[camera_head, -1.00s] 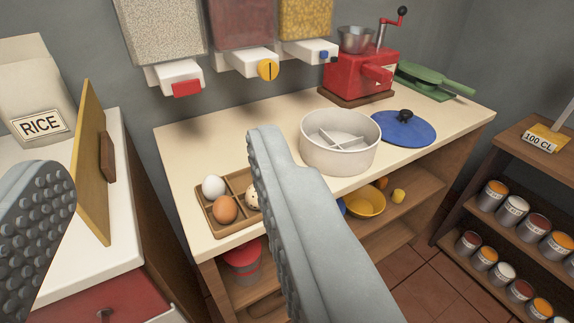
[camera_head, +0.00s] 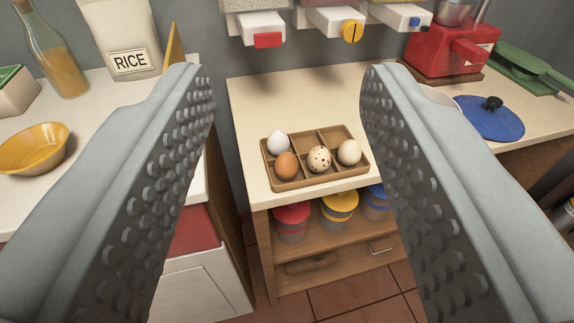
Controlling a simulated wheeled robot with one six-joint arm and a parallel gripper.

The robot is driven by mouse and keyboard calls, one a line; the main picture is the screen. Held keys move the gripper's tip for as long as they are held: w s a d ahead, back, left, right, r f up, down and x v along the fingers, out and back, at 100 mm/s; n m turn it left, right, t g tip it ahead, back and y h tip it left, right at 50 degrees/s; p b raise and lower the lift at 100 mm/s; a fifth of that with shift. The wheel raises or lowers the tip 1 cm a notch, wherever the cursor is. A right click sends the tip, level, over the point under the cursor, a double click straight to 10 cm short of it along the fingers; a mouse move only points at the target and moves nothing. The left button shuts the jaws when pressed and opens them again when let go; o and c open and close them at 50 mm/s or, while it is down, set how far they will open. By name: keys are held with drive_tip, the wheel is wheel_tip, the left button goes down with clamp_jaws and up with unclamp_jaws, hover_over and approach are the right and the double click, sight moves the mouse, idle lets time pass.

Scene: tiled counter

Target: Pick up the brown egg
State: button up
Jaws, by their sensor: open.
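The brown egg (camera_head: 287,165) sits in the front left compartment of a wooden egg tray (camera_head: 313,181) on the cream counter. A white egg (camera_head: 278,142) is behind it, a speckled egg (camera_head: 319,159) is to its right, and a cream egg (camera_head: 349,152) is at the front right. My gripper (camera_head: 288,78) is open and empty. Its two fingers stand wide apart at left and right of the picture, with the tray showing between them, farther off. Nothing covers the brown egg.
Dispensers with a red tab (camera_head: 268,40) and a yellow knob (camera_head: 352,32) hang above the counter. A blue lid (camera_head: 490,118) and red grinder (camera_head: 452,50) stand at right. A rice bag (camera_head: 120,40) and yellow bowl (camera_head: 34,150) are at left. Counter around the tray is clear.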

drive_tip(key=w+f+n+g, duration=0.1)
drive_tip(key=w+f+g, duration=0.2)
drive_tip(key=w+g, duration=0.75)
drive_tip(key=n+g, duration=0.2)
drive_tip(key=g, duration=0.5)
hover_over(286, 154)
wheel_tip(286, 154, down, 7)
wheel_tip(286, 154, down, 16)
drive_tip(key=shift+f, duration=0.25)
drive_tip(key=shift+c, duration=0.2)
drive_tip(key=shift+c, duration=1.2)
drive_tip(key=shift+r, duration=0.1)
